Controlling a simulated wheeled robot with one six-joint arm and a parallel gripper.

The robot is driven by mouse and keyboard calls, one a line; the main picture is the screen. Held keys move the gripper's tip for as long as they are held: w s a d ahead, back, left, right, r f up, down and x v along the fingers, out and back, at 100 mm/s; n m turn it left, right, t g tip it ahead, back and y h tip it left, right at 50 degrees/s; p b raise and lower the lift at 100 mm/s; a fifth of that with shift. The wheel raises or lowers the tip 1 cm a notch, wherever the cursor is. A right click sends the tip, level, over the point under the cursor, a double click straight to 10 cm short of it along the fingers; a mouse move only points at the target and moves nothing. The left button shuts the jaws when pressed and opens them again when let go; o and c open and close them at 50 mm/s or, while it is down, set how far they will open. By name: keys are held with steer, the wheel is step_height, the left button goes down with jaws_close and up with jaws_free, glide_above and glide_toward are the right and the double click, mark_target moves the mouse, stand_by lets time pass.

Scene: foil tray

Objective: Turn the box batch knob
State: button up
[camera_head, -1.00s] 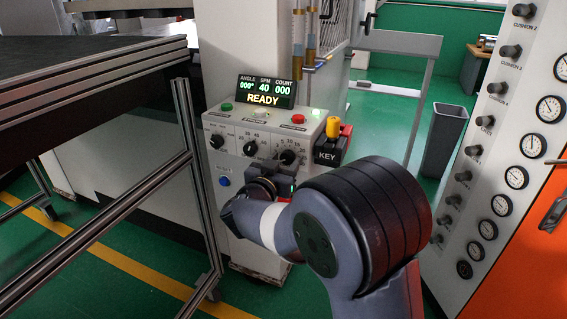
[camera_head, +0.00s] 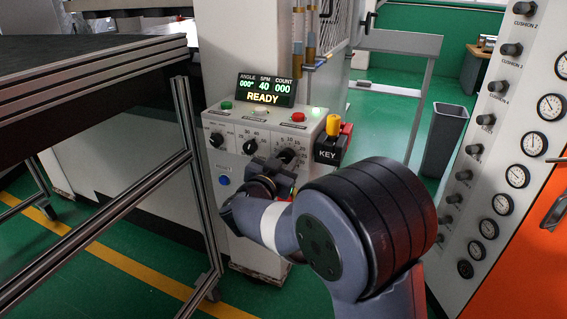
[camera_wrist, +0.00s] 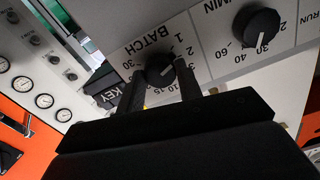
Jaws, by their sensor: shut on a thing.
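The BATCH knob (camera_wrist: 158,71) is a black round dial with a pale pointer line, on the sloped white face of the control box (camera_head: 240,175). In the head view the knob (camera_head: 287,156) is the rightmost of three dials. In the wrist view my gripper (camera_wrist: 162,75) has one finger on each side of the knob and is shut on it. In the head view my gripper (camera_head: 283,172) is at the knob's lower edge, partly hidden by my wrist. The pointer line slants toward the upper right in the wrist view, near the low numbers.
The middle dial (camera_head: 250,147) and a yellow-topped KEY switch (camera_head: 331,147) flank the knob. The display (camera_head: 266,90) reads READY, count 000. A metal-framed table (camera_head: 95,85) stands left; a gauge panel (camera_head: 505,130) stands right.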

steer(key=shift+m+b, duration=0.65)
steer(key=shift+m, duration=1.15)
steer(key=o, duration=1)
steer(key=v, duration=1)
steer(key=shift+s+p, duration=0.4)
steer(key=shift+p, duration=0.05)
steer(key=shift+w+a, duration=0.1)
steer(key=shift+w, duration=0.05)
